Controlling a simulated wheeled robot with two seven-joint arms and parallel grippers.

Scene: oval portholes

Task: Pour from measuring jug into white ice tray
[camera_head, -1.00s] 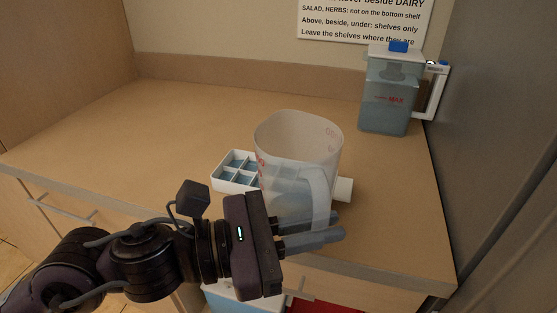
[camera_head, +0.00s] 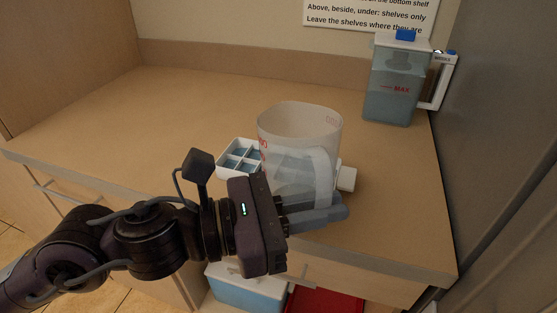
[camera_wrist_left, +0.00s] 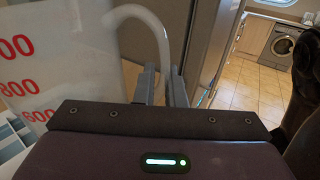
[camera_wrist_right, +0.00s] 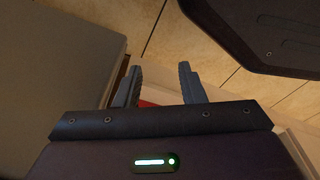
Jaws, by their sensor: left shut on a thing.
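The measuring jug (camera_head: 300,135) is translucent with red markings, and its handle faces me. My left gripper (camera_head: 318,208) is shut on the jug's handle; in the left wrist view the fingers (camera_wrist_left: 162,85) close around the white handle (camera_wrist_left: 150,25). The jug looks upright or nearly so, in front of the ice tray (camera_head: 238,158). The white ice tray lies on the counter with bluish compartments; the jug hides its right part, and a white end shows at right. I cannot tell if the jug touches the counter. My right gripper (camera_wrist_right: 158,88) is open and empty.
A filter pitcher (camera_head: 398,85) marked MAX stands at the counter's back right beside a tall grey panel (camera_head: 500,130). The wooden counter (camera_head: 130,110) is clear at left. Below its front edge are a light blue bin (camera_head: 245,290) and a red one (camera_head: 325,301).

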